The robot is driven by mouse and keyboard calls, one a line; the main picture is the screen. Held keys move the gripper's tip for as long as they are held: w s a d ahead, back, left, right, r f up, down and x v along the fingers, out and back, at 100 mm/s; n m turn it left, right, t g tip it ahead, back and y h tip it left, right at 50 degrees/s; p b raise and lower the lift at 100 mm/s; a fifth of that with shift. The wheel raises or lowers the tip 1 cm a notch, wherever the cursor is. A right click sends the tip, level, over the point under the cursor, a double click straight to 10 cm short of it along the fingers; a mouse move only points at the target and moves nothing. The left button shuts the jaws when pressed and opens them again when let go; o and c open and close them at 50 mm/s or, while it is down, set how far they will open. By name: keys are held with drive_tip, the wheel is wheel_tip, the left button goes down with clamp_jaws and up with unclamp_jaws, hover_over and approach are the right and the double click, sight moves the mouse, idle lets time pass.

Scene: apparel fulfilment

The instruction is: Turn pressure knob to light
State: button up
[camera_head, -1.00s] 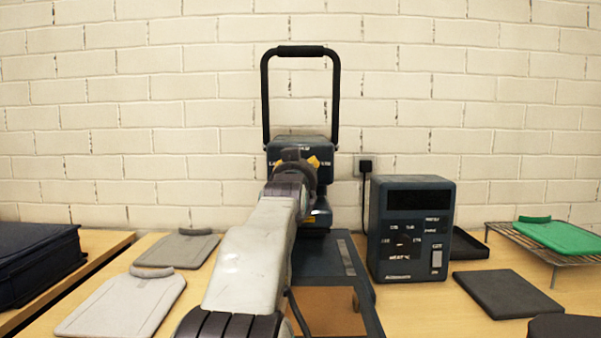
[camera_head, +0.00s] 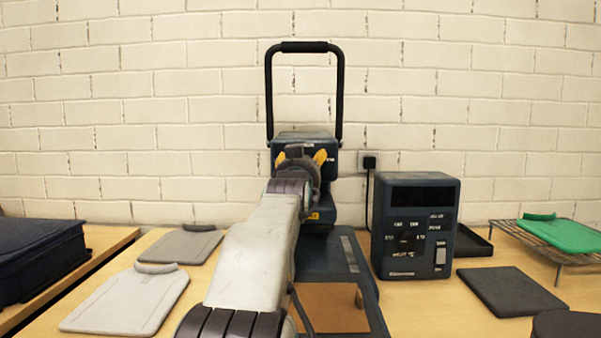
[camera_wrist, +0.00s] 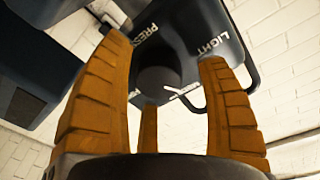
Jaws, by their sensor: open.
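The dark press (camera_head: 303,138) stands upright against the wall, with a black looped handle (camera_head: 304,47) above it. In the wrist view its dark face (camera_wrist: 205,30) bears white lettering reading "PRESS…" and "LIGHT". A dark round pressure knob (camera_wrist: 158,80) sits on that face, below the lettering in the picture. My gripper (camera_head: 300,157) is in front of the press head. In the wrist view its orange fingers (camera_wrist: 163,75) are spread apart, with the knob in the gap between them. I cannot tell whether any finger touches it. The arm hides the knob in the head view.
A dark control box (camera_head: 415,225) stands right of the press, with a cord to a wall socket (camera_head: 368,161). Grey boards (camera_head: 128,298) lie at left. A black pad (camera_head: 510,291) and a green board (camera_head: 560,234) on a wire rack lie at right.

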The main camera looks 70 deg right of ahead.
drive_tip(key=v, duration=1.1)
drive_tip(key=shift+a, duration=0.4)
